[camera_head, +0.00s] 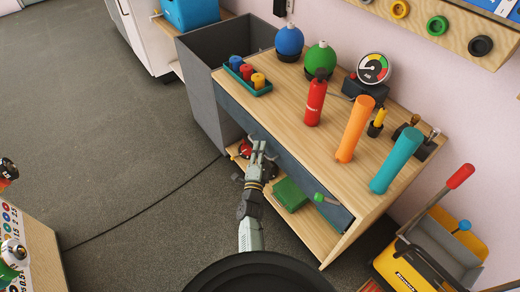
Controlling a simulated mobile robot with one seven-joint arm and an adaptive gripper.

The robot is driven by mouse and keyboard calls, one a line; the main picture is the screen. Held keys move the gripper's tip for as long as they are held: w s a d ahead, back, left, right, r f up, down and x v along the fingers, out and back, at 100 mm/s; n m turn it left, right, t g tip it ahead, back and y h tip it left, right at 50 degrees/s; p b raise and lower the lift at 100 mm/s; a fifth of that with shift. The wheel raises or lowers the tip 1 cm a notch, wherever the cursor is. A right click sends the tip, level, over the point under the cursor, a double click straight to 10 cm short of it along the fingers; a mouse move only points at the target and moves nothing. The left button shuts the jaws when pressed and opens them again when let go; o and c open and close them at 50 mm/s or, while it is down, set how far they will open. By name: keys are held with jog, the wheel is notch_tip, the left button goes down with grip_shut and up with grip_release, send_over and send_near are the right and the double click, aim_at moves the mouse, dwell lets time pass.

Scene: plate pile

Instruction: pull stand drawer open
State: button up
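The wooden stand (290,120) fills the middle of the view. Its drawer has a long dark blue-grey front (300,176) running just under the tabletop, and it looks flush with the stand. My gripper (259,147) is in front of the left-middle part of this drawer front, with its fingers pointing toward it. The fingers look close together, but the gap between them is too small to judge. I cannot tell whether they touch the drawer front or a handle, as the gripper covers that spot.
On the stand are a red extinguisher (315,98), orange (354,130) and teal (396,160) cylinders, a gauge (373,69), and blue and green balls. A green box (290,194) lies on the lower shelf. A grey bin (200,97) stands left; open floor (100,130) lies beyond.

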grip_shut()
dwell(0.4)
